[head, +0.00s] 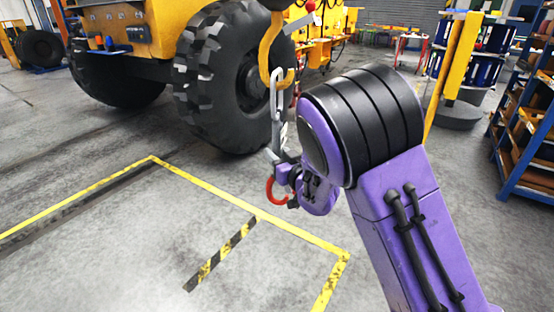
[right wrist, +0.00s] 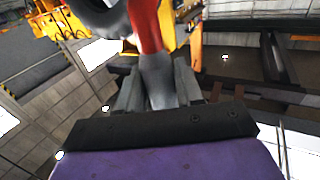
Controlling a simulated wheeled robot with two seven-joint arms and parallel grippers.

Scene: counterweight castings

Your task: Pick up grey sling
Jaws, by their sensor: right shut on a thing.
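The grey sling (head: 277,132) hangs below a steel link (head: 278,92), which sits in a large yellow hook (head: 268,48) in the head view. A red hook (head: 272,192) shows just below my right gripper (head: 281,163). My right gripper is shut on the grey sling. In the right wrist view the grey piece (right wrist: 158,82) stands between the two fingers (right wrist: 158,95), with a red part (right wrist: 145,25) above it. The fingers hide part of the sling. My left gripper is in neither view.
A yellow vehicle with a big black tyre (head: 228,85) stands behind the hook. Yellow floor tape (head: 210,186) and a striped strip (head: 222,254) mark the open floor at left. A blue shelf rack (head: 525,120) stands at right, near a yellow post (head: 462,60) on a dark round base.

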